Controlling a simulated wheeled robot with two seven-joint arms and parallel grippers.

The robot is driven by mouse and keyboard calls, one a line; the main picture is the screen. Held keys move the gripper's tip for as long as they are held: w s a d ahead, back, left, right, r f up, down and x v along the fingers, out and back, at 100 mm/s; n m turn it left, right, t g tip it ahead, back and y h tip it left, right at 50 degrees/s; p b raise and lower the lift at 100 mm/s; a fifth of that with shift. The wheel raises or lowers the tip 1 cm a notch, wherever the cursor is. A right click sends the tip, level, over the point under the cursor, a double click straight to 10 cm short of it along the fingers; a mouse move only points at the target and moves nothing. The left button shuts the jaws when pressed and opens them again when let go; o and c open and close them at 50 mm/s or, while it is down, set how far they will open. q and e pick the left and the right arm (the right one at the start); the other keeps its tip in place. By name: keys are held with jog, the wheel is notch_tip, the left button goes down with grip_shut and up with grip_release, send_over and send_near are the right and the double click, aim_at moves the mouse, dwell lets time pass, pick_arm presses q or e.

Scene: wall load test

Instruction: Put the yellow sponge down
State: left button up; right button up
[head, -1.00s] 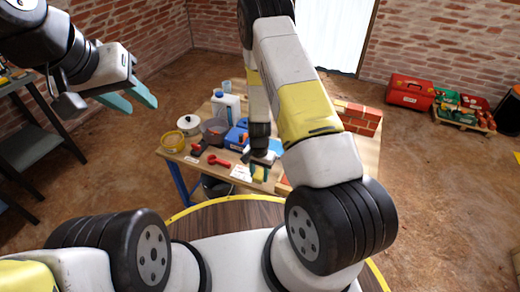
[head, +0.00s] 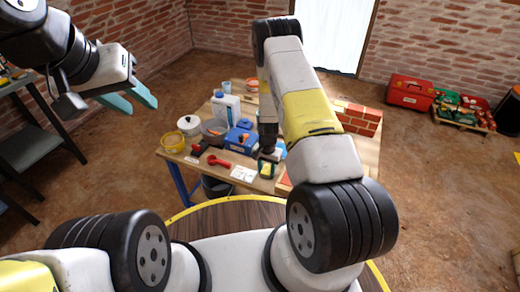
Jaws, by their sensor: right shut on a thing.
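My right gripper (head: 266,170) is over the near part of the wooden workbench, right of the blue box. It is shut on the yellow sponge (head: 265,171), of which only a small patch shows between the fingers. The view is too small to tell whether the sponge touches the bench top. My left gripper (head: 128,99) hangs at the upper left, away from the bench, with its two teal fingers apart and nothing between them.
The workbench (head: 216,175) holds a red wrench (head: 218,161), a white card (head: 243,173), a blue box (head: 240,139), a yellow tub (head: 173,143), a white bottle (head: 224,107) and a brick wall piece (head: 362,117). My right arm hides part of the bench.

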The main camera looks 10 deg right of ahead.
jog(key=o, duration=1)
jog(key=shift+f, duration=0.1)
jog(key=shift+o, duration=0.2)
notch_tip(320, 180, up, 12)
notch_tip(320, 180, up, 16)
jog(key=n+t+y, duration=0.1)
jog(key=t, duration=0.1)
send_over(267, 170)
jog(key=a, duration=0.2)
jog(key=s+r+n+t+y, duration=0.1)
jog(key=s+r, duration=0.2)
jog(key=r, duration=0.3)
jog(key=s+r+n, duration=0.1)
jog(key=s+r, duration=0.2)
jog(key=r, duration=0.4)
jog(key=s+r+n+t, duration=0.3)
jog(key=s+r, duration=1)
jog(key=s, duration=0.5)
jog(key=shift+a+n, duration=0.15)
jog(key=shift+n, duration=0.55)
jog(key=shift+s+r, duration=0.1)
